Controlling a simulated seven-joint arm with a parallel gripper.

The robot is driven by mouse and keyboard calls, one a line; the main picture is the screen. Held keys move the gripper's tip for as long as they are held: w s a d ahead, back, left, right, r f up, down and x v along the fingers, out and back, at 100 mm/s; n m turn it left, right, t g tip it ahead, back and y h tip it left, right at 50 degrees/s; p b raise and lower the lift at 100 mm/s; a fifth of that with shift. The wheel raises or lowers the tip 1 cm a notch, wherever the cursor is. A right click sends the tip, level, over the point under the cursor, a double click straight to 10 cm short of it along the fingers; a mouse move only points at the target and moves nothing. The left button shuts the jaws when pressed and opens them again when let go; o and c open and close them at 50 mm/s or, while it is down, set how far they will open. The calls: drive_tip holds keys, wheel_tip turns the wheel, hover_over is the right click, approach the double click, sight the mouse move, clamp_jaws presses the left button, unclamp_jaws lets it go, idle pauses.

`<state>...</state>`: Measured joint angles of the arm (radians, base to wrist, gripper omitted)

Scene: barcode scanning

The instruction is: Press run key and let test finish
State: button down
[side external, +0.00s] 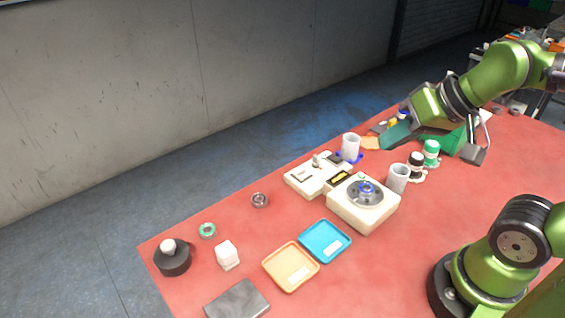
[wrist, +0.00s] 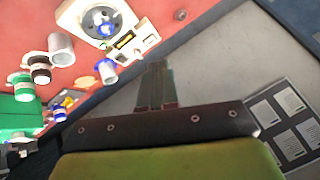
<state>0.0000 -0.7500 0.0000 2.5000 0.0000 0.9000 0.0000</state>
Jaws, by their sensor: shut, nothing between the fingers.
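A cream box-shaped machine (side external: 362,212) stands mid-table with a round dark platter on top. A blue ring (side external: 367,187) lies on the platter. A flat cream unit (side external: 308,180) with a small yellow-framed display stands against its left side. The machine (wrist: 72,18) and the display unit (wrist: 146,37) also show at the top of the wrist view. I cannot make out a run key. My gripper (side external: 405,110) is above the table's far edge, right of and apart from the machine. Its fingers (wrist: 157,68) are together and empty in the wrist view.
White cups (side external: 350,146) (side external: 398,178) and black- and green-capped bottles (side external: 431,151) stand near the machine. Orange (side external: 274,268) and blue (side external: 322,232) trays, a white block (side external: 228,255) and rings (side external: 207,231) lie in front.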

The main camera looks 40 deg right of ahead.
drive_tip(key=m+t+h, duration=0.1)
drive_tip(key=m+t, duration=0.1)
drive_tip(key=m, duration=0.2)
hover_over(305, 174)
wheel_tip(305, 174, down, 11)
drive_tip(key=shift+a+r, duration=0.1)
drive_tip(key=shift+r, duration=0.05)
drive_tip(key=shift+f, duration=4.45)
drive_tip(key=shift+f, duration=0.1)
drive_tip(key=shift+f, duration=0.3)
